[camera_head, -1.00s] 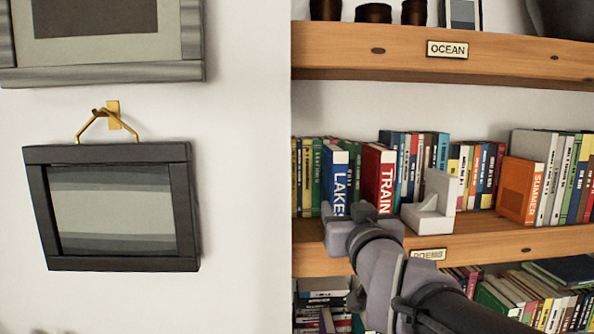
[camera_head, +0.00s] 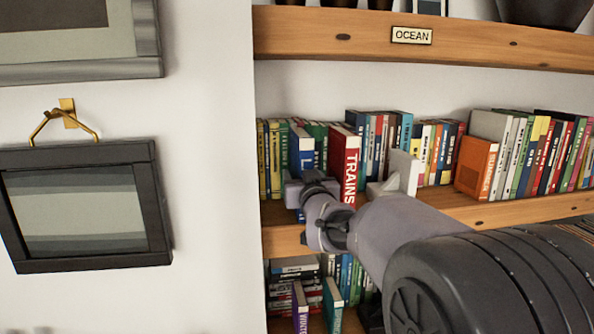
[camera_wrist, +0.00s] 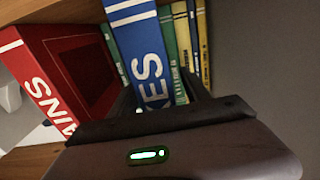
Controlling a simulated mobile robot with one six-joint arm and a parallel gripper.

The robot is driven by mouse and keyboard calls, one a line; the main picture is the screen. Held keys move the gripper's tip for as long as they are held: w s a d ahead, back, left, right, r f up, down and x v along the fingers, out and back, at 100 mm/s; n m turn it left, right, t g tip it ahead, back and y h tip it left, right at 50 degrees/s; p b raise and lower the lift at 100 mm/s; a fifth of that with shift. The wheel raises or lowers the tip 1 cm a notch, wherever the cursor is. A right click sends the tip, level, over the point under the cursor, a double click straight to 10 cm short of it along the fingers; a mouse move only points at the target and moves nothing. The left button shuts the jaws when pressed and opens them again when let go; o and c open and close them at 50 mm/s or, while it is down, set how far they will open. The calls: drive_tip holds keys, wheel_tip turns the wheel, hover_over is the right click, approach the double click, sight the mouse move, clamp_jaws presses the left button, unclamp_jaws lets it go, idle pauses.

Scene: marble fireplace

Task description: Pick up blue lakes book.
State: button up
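The blue book lettered LAKES (camera_head: 301,150) stands upright on the middle shelf, left of the red TRAINS book (camera_head: 345,165). My gripper (camera_head: 305,187) is in front of its lower spine and hides part of the lettering. In the wrist view, the blue book (camera_wrist: 143,45) lies between my two dark fingers, one on each side. The fingers look spread, with some room at the right finger, where green and yellow books show behind. The book still stands in the row.
A white bookend (camera_head: 402,172) stands right of the red book. More books, including an orange one (camera_head: 475,168), fill the shelf further right. The OCEAN shelf (camera_head: 480,45) is above, and a lower shelf holds more books. A black framed picture (camera_head: 85,205) hangs at left.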

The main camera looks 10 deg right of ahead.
drive_tip(key=shift+s, duration=0.1)
drive_tip(key=c, duration=0.3)
drive_tip(key=shift+f, duration=0.1)
clamp_jaws()
idle(0.8)
